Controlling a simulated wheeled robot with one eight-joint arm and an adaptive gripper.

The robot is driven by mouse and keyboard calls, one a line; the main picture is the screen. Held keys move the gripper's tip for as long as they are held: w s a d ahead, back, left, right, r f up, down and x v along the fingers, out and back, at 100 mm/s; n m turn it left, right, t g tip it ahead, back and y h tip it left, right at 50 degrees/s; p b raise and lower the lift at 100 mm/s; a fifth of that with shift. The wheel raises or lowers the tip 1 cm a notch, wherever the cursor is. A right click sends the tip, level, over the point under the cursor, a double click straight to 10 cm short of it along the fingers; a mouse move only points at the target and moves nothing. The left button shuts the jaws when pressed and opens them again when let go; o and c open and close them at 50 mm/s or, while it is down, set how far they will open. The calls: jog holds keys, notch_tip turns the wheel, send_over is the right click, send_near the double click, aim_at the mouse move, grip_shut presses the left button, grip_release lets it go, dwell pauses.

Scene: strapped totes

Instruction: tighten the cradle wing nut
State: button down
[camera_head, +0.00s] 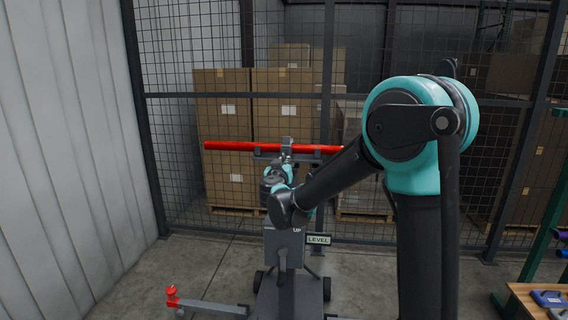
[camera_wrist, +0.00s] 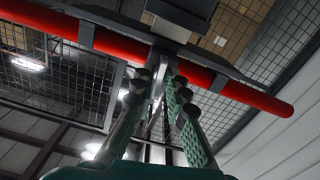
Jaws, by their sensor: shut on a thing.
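A long red bar (camera_head: 228,146) lies level across a grey cradle (camera_head: 328,149) at the top of a stand; the bar also crosses the wrist view (camera_wrist: 240,95). My gripper (camera_head: 287,163) is up under the middle of the cradle. In the wrist view its two green fingers (camera_wrist: 164,78) rise and close in on a small grey part (camera_wrist: 157,87) just below the cradle's middle. I take this part for the wing nut; the fingertips mostly hide it. The gripper is shut on it. In the head view my arm and gripper hide the nut.
The wheeled stand has a grey box (camera_head: 284,244) marked "UP" and a "LEVEL" sign (camera_head: 318,239). A red-ended leg (camera_head: 172,296) sticks out at left. A mesh fence with stacked cartons (camera_head: 222,110) is behind. A wooden bench (camera_head: 528,300) is at lower right. Floor at left is clear.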

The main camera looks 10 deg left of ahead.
jog(key=shift+m, duration=0.3)
jog(key=c, duration=1.7)
grip_release()
jog(key=shift+s, duration=0.1)
jog(key=s, duration=1.2)
jog(key=shift+a, duration=0.2)
jog(key=shift+w, duration=0.1)
